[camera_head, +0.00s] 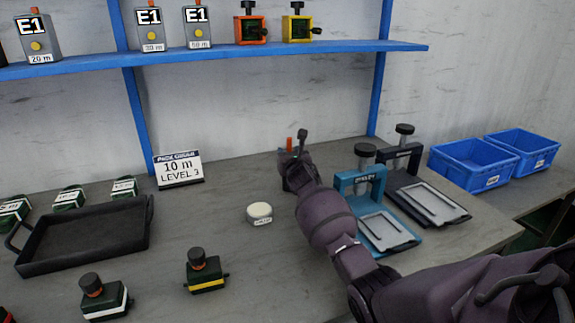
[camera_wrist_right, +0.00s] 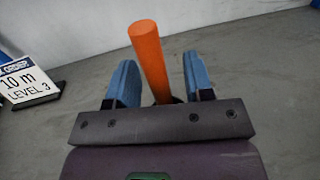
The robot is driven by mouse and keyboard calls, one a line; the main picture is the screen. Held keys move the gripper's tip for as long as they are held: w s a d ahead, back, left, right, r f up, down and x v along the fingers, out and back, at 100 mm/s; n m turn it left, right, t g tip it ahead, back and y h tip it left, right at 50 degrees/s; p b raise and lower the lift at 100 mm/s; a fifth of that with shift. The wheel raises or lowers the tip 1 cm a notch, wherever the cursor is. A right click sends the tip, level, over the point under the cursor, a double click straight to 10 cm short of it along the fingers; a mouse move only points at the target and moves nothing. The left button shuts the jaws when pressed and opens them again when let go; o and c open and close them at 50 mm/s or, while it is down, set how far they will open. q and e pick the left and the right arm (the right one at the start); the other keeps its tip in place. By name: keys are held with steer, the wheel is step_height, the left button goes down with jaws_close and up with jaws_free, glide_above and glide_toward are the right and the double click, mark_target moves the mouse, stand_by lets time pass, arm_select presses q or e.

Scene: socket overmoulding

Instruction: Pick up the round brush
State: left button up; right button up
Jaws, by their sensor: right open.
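In the right wrist view an orange upright handle (camera_wrist_right: 147,48), which looks like the round brush, stands between the two blue fingers of my right gripper (camera_wrist_right: 160,80). The fingers are apart, with a gap on each side of the handle. The handle's lower end is hidden behind the gripper body. In the head view the orange tip (camera_head: 289,143) shows just beyond my right gripper (camera_head: 291,157), at the back of the table. The brush's bristles are not visible. My left gripper is not in view.
A "10 m LEVEL 3" sign (camera_head: 178,170) stands to the left. A round white-topped tin (camera_head: 259,213) sits nearer. A teal press (camera_head: 390,235) and a dark press (camera_head: 430,203) stand right of my arm. A black tray (camera_head: 85,237) lies left. A blue shelf (camera_head: 220,54) runs above.

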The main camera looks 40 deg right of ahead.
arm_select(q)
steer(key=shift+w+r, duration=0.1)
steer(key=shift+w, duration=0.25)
arm_select(e)
steer(key=shift+w+d, duration=0.3)
steer(key=shift+w, duration=0.35)
jaws_close()
arm_select(q)
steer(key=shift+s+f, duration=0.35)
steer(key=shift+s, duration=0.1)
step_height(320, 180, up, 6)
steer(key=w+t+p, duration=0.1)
steer(key=p, duration=0.5)
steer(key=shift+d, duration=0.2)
arm_select(e)
step_height(320, 180, up, 20)
